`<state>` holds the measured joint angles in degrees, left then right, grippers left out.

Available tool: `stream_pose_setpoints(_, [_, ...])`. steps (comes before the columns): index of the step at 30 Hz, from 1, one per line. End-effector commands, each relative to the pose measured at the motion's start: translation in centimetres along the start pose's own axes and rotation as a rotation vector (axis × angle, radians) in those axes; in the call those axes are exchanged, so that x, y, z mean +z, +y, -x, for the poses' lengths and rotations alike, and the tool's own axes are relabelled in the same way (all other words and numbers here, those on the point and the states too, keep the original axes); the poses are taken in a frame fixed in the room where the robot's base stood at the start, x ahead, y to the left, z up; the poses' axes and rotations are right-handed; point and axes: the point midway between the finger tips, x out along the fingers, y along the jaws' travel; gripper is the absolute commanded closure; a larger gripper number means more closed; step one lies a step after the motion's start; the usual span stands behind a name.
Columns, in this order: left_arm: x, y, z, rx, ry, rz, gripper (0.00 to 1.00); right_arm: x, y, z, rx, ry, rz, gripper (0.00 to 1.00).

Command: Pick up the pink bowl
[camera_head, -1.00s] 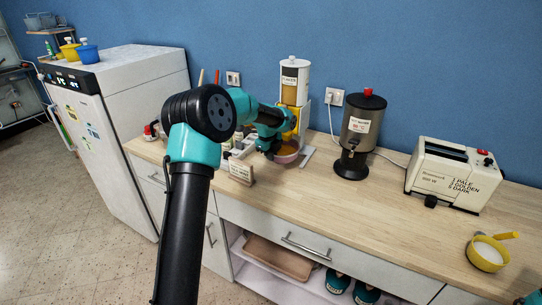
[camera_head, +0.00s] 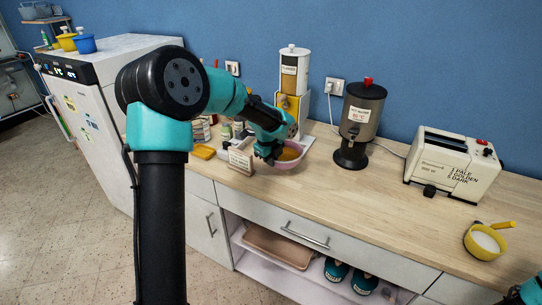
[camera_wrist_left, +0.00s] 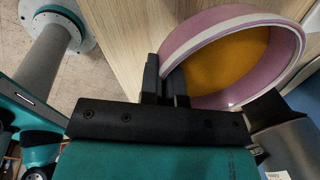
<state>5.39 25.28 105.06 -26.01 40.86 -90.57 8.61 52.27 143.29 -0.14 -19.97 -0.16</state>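The pink bowl (camera_head: 290,162) is on or just above the counter in front of the cereal dispenser; I cannot tell if it touches the wood. Orange-yellow contents show inside. My left gripper (camera_head: 271,157) is at the bowl's left side. In the left wrist view, the bowl (camera_wrist_left: 178,42) is large, and the two black fingers (camera_wrist_left: 166,82) stand close together with the bowl's near wall between them. The fingertips are partly hidden by the rim. My right gripper is not in view.
The cereal dispenser (camera_head: 294,72) stands behind the bowl. A small sign (camera_head: 240,160) and jars are left of it. The counter's front middle is clear.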

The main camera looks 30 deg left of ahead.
Motion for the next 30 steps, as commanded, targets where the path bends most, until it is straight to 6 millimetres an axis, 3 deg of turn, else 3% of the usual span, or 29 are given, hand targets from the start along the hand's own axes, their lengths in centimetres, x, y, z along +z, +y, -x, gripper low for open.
stream_pose_setpoints(12, [-2.0,1.9,0.7,-0.002,-0.001,0.000,1.00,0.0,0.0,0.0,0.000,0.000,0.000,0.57])
stream_pose_setpoints(30, [-2.5,2.4,0.8,-0.001,-0.001,-0.001,1.00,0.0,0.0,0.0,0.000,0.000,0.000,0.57])
